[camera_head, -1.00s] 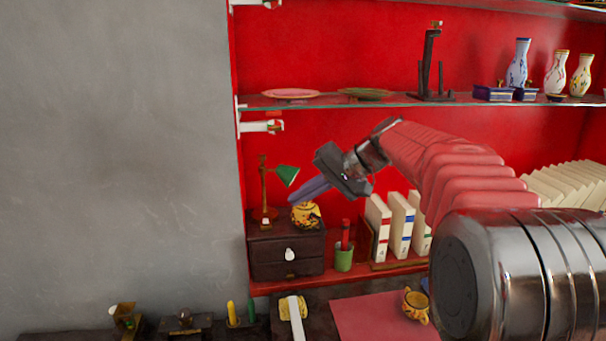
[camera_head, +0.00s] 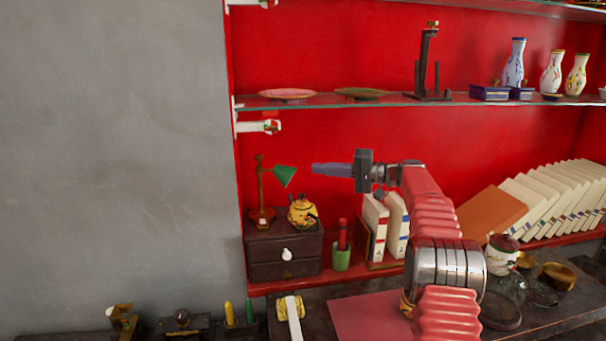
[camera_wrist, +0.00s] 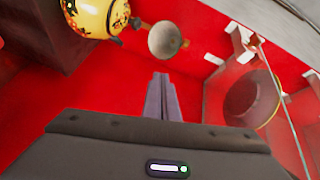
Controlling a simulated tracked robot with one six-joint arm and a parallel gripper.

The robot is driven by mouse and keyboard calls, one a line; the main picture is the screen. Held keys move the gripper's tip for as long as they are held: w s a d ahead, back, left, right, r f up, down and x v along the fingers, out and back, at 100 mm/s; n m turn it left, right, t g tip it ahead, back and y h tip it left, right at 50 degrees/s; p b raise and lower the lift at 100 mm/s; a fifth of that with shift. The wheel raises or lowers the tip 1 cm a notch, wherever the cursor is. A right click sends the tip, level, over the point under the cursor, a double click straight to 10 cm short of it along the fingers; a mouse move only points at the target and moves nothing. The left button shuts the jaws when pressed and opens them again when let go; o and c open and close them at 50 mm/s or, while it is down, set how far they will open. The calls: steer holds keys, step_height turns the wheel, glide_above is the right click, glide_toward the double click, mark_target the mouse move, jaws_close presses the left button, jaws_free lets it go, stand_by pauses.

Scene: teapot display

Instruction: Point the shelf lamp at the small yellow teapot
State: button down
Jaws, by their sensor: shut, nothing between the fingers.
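The shelf lamp has a brown upright stand (camera_head: 261,190) and a green shade (camera_head: 285,175), and it stands on a small dark chest. The small yellow teapot (camera_head: 302,213) sits right of the lamp's stand, below and slightly right of the shade. My gripper (camera_head: 314,169) is shut and empty, level, with its fingers pointing left at the shade, a small gap between them in the head view. In the wrist view, the shade's pale round face (camera_wrist: 165,39) shows beyond my fingertips (camera_wrist: 161,76), and the teapot (camera_wrist: 92,14) is at the upper left, partly cut off.
The dark chest (camera_head: 285,270) has a white knob. A green cup with red sticks (camera_head: 341,257) and white books (camera_head: 375,228) stand to its right, below my arm. A glass shelf above holds a pink plate (camera_head: 288,94). Open space lies left of my fingers, above the teapot.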

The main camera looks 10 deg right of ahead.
steer(key=shift+t+y, duration=0.5)
steer(key=shift+y, duration=0.4)
steer(key=d, duration=0.1)
steer(key=w+d+f, duration=0.1)
steer(key=d, duration=0.2)
steer(key=shift+w+f, duration=0.35)
steer(key=f+x, duration=0.1)
steer(key=x, duration=0.9)
steer(key=shift+r, duration=0.4)
steer(key=shift+s+f, duration=0.15)
steer(key=shift+s, duration=0.4)
steer(key=shift+s+a+f, duration=0.2)
steer(key=shift+s, duration=0.45)
steer(key=shift+s+a+f, duration=0.15)
steer(key=shift+s+f, duration=0.1)
steer(key=shift+s, duration=0.45)
steer(key=shift+s, duration=0.1)
